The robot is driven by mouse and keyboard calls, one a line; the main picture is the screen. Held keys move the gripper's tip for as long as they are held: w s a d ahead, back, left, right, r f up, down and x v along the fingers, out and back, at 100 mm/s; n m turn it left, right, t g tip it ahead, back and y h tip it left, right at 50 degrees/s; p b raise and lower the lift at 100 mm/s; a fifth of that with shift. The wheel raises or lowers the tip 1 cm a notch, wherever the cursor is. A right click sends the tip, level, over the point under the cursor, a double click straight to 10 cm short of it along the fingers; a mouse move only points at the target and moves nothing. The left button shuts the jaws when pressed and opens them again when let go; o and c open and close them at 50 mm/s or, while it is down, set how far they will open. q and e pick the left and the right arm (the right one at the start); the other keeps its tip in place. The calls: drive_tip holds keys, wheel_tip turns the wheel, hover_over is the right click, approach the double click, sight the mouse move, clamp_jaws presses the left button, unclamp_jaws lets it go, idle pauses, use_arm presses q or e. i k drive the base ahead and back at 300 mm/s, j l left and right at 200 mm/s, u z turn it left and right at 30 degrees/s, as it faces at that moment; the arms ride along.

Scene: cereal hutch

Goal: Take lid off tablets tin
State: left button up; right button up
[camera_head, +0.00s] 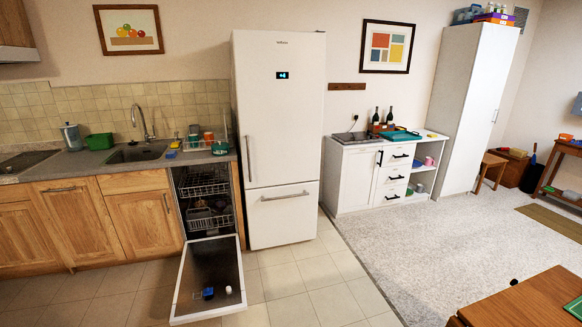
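I cannot pick out the tablets tin or its lid for certain. A small dark blue object (208,293) rests on the lowered dishwasher door (190,302). A smaller pale object (228,289) lies to its right on the same door. Both are too small to tell what they are or whether either has a lid. Neither of my grippers shows in the head view.
The dishwasher's racks (205,188) show in its open front, left of the white fridge (278,140). The counter holds a sink (137,153), a green tub (99,141) and several dishes. A wooden table (525,303) stands front right. The tiled floor (300,275) before the fridge is clear.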

sight(219, 144)
drive_tip(key=i, duration=2.6)
drive_tip(key=i+u, duration=0.15)
drive_tip(key=i, duration=0.3)
drive_tip(key=i+l+u, duration=0.15)
drive_tip(key=i, duration=0.3)
drive_tip(key=i+l+u, duration=0.2)
drive_tip(key=i, duration=0.25)
